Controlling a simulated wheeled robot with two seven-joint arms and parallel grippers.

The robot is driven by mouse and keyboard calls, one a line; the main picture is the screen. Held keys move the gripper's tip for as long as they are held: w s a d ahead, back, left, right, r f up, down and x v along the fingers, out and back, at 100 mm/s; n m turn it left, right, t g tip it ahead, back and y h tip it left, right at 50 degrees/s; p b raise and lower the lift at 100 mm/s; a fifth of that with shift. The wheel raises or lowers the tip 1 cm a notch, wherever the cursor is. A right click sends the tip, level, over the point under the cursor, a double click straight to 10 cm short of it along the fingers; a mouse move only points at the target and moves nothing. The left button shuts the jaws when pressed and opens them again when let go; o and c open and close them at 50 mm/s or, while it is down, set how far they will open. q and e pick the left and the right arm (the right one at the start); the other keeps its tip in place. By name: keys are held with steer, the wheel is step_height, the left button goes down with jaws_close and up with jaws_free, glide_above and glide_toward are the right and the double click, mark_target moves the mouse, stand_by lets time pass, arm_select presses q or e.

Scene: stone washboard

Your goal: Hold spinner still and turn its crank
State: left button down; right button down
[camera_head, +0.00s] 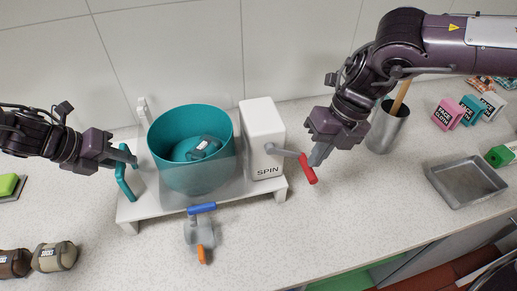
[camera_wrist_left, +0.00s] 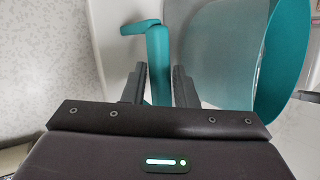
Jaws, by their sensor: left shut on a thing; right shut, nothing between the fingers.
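The spinner is a teal bowl (camera_head: 191,165) on a white stand (camera_head: 235,195), with a white box (camera_head: 263,138) marked SPIN at its right. A grey crank arm (camera_head: 283,151) with a red grip (camera_head: 307,168) comes out of the box. My left gripper (camera_head: 131,160) is shut on the teal side handle (camera_head: 124,184) at the stand's left end. In the left wrist view the fingers (camera_wrist_left: 158,88) stand either side of the handle (camera_wrist_left: 158,50). My right gripper (camera_head: 317,156) is shut and empty, right beside the red grip; contact is unclear.
A grey valve piece (camera_head: 199,232) with blue and orange ends stands in front. Rolled bundles (camera_head: 54,257) are at front left. A metal cup (camera_head: 388,128), a metal tray (camera_head: 467,181) and small boxes (camera_head: 447,114) are at right.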

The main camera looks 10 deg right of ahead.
mark_target(308, 174)
steer(key=shift+a+f, duration=0.1)
steer(key=shift+f, duration=0.25)
steer(key=shift+f, duration=0.15)
steer(key=f+y, duration=0.2)
steer(key=y, duration=0.1)
steer(key=a+f+y, duration=0.1)
steer(key=f+y, duration=0.1)
steer(key=y, duration=0.1)
steer(key=shift+a+f, duration=0.2)
steer(key=shift+f, duration=0.05)
steer(key=a+f+y, duration=0.1)
steer(key=a+f, duration=0.2)
steer(key=a, duration=0.7)
steer(key=shift+a+y, duration=0.15)
steer(key=shift+y, duration=0.15)
stand_by(0.4)
steer(key=shift+a+r, duration=0.1)
steer(key=shift+a, duration=0.05)
stand_by(0.8)
stand_by(0.5)
